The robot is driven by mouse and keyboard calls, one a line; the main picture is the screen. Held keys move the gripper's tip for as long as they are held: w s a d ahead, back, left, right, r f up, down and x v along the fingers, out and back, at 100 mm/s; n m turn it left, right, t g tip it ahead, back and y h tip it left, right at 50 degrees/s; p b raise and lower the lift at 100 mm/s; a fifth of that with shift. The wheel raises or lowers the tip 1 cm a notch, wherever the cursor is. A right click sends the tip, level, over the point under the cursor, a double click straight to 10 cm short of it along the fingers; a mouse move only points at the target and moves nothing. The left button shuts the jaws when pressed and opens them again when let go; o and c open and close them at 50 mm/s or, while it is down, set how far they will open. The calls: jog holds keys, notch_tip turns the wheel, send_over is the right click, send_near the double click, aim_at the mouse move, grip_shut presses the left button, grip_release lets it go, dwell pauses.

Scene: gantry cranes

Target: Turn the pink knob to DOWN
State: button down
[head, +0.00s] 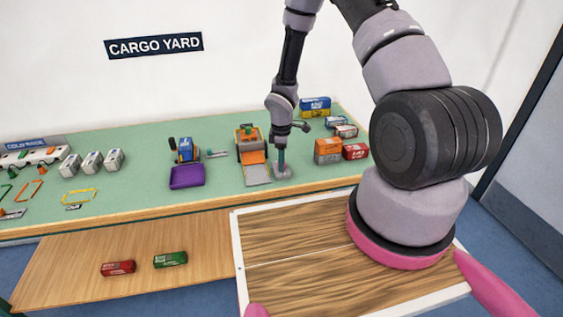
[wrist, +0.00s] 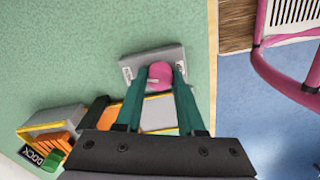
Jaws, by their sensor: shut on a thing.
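The pink knob (wrist: 160,75) sits on a grey plate (wrist: 137,62) on the green table. In the wrist view my gripper (wrist: 158,78) points down with its two teal fingers on either side of the knob, shut on it. Small white labels sit at the plate's left and right ends, too small to read. A small pale mark shows on the knob, and I cannot tell which label it faces. In the head view my gripper (head: 281,164) stands over the grey plate (head: 289,174), and its fingers mostly hide the knob.
An orange and grey machine with a ramp (head: 255,170) stands close left of the plate. A purple tray (head: 187,176) lies further left. Orange and red boxes (head: 328,151) stand to the right. A lower wooden shelf (head: 205,250) in front holds a red and a green box.

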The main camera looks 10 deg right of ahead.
jog(key=shift+w+n, duration=0.1)
jog(key=shift+n, duration=1.6)
jog(key=c, duration=0.5)
grip_release()
notch_tip(320, 180, up, 11)
jog(key=shift+f, duration=0.1)
